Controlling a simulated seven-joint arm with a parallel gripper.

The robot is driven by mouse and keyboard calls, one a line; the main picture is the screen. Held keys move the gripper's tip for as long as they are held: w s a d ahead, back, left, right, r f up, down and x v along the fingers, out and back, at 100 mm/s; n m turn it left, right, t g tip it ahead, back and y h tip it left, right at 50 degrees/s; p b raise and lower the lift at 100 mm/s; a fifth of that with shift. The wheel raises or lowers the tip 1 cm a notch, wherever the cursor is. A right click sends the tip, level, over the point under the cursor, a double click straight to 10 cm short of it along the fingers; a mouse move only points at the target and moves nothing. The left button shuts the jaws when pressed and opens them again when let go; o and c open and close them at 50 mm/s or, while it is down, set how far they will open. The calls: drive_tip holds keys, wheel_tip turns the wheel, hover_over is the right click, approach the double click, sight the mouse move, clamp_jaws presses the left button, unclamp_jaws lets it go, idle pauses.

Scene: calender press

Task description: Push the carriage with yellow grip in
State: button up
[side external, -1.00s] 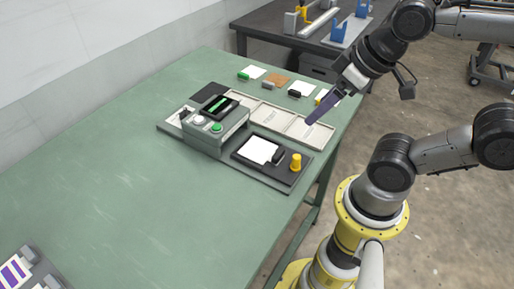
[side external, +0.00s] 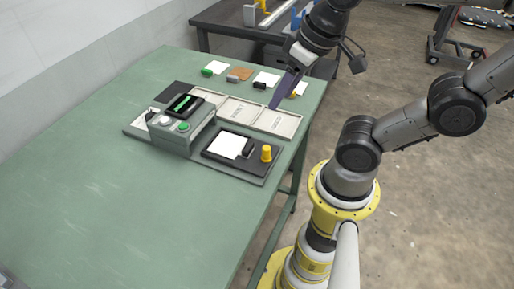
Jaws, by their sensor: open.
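The carriage (side external: 213,150) is a black plate standing out at the right of the grey press housing (side external: 178,135). It carries a white sheet (side external: 229,145), a small black block (side external: 247,149) and the upright yellow grip (side external: 266,153) at its right end. My gripper (side external: 272,106) has long purple fingers pointing down and to the left. It is open, empty and apart from the grip, above or near the back edge of the pale tray. The gap between the fingers is hard to see from this side.
The pale tray (side external: 298,127) with shallow compartments lies behind the carriage. White and brown sheets with small coloured blocks, including a green block (side external: 207,73), lie along the table's back. The green table (side external: 150,215) is clear in front. A dark bench (side external: 222,16) stands behind.

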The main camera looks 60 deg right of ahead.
sight(266, 147)
drive_tip(key=w+f+g, duration=0.1)
drive_tip(key=f, duration=0.5)
drive_tip(key=w+f+m+g, duration=0.1)
drive_tip(key=f, duration=0.5)
drive_tip(key=w+f+g, duration=0.1)
drive_tip(key=f+g, duration=0.1)
drive_tip(key=f, duration=0.4)
drive_tip(key=shift+w+m, duration=0.2)
drive_tip(key=shift+m, duration=0.1)
clamp_jaws()
idle(0.8)
